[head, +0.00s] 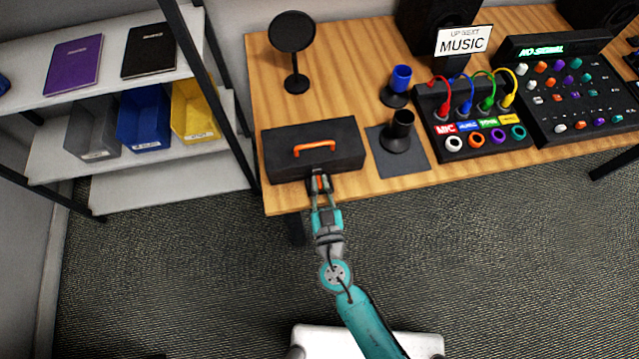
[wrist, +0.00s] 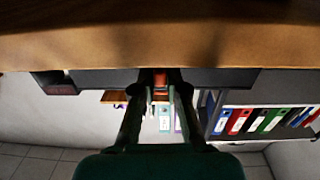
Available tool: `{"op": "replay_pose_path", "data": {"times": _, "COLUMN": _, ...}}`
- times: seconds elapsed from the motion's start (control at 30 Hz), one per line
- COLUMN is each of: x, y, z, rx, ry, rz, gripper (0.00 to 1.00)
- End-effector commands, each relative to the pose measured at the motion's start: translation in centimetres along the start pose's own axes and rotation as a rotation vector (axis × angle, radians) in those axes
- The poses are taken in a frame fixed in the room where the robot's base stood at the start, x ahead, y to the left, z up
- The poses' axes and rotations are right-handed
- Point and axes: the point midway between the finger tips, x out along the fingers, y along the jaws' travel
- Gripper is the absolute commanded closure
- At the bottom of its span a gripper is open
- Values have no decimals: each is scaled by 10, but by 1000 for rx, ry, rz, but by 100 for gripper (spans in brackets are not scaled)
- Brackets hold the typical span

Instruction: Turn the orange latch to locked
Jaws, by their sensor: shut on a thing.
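A black case (head: 282,155) with an orange handle (head: 315,145) on its lid stands at the front left of the wooden table. The orange latch (head: 321,182) is on the case's front face and is mostly hidden by my fingers. My gripper (head: 319,184) is shut on the latch, at the table's front edge. In the wrist view the orange latch (wrist: 160,84) shows between my two fingers (wrist: 160,90). It looks upright in the head view, but its exact angle is hard to tell.
A dark mat (head: 402,165) with a black cup-like holder (head: 401,125) is right of the case. A round black stand (head: 293,35) is behind it. A cable panel (head: 475,145) and a mixer (head: 570,90) are farther right. A shelf (head: 135,185) with bins stands left.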

Motion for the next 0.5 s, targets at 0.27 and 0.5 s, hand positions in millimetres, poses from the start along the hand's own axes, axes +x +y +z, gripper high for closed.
{"op": "replay_pose_path", "data": {"times": 0.27, "x": 0, "y": 1, "z": 0, "rx": 0, "ry": 0, "rz": -49, "gripper": 100}}
{"op": "replay_pose_path", "data": {"times": 0.5, "x": 0, "y": 0, "z": 0, "rx": 0, "ry": 0, "rz": -55, "gripper": 100}}
